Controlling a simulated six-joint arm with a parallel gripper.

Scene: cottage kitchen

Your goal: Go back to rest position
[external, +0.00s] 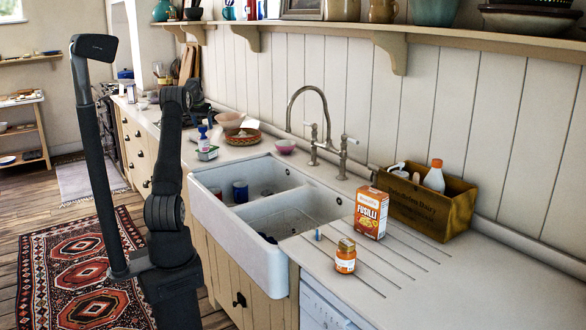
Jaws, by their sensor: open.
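My arm rises from the lower left of the external view, in front of the sink cabinet. My gripper (203,106) is at the top end of the folded arm, small and dark, over the counter's far part as seen in the picture. It is open, and I see nothing held in it. Its fingertips are hard to make out against the dark arm links.
A white double sink (262,245) holds a blue cup (240,191) and other items. An orange fusilli box (370,213), a small jar (345,256) and a wooden crate (460,215) with bottles stand to its right. A shelf (440,42) runs above. The front right counter is clear.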

